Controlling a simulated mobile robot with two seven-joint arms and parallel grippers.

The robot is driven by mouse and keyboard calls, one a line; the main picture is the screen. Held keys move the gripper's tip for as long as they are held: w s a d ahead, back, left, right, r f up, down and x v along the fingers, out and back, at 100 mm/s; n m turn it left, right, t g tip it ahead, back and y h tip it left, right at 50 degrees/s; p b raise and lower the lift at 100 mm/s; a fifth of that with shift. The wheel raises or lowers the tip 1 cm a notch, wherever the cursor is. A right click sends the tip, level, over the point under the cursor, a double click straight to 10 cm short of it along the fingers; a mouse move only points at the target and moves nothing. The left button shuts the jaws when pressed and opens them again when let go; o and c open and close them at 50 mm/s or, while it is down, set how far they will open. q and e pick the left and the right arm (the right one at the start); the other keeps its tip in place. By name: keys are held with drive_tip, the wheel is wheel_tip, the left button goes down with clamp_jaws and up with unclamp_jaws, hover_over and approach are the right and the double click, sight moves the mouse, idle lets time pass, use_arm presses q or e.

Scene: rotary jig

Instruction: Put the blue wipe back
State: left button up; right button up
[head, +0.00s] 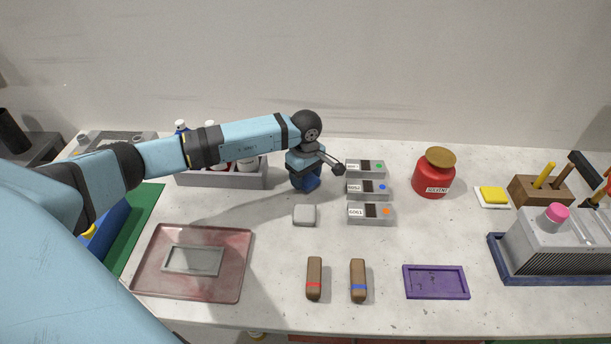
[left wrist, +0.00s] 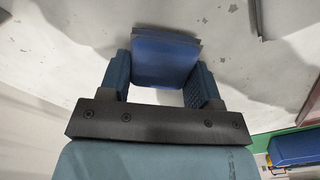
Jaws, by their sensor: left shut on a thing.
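My left gripper (head: 306,170) points down over the middle of the table, behind a small grey block. It is shut on the blue wipe (head: 306,184), which shows below the fingers as a dark blue piece. In the left wrist view the blue wipe (left wrist: 165,60) sits between the two fingers of the left gripper (left wrist: 163,82). Whether the wipe touches the table is unclear. My right gripper is not in view.
The grey block (head: 304,215) lies in front. Labelled grey boxes (head: 371,213) stand close right, with a red solvent can (head: 434,178) beyond. A grey bin (head: 221,180) with bottles is left. A reddish tray (head: 236,272), two brown bars (head: 314,272) and a purple tray (head: 436,269) lie nearer.

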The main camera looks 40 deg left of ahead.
sight(306, 176)
use_arm(q)
drive_tip(key=shift+f, duration=0.3)
drive_tip(key=o, duration=1)
drive_tip(key=shift+c, duration=0.2)
drive_tip(key=shift+r, duration=0.15)
wheel_tip(306, 176, up, 12)
drive_tip(key=shift+b, duration=0.45)
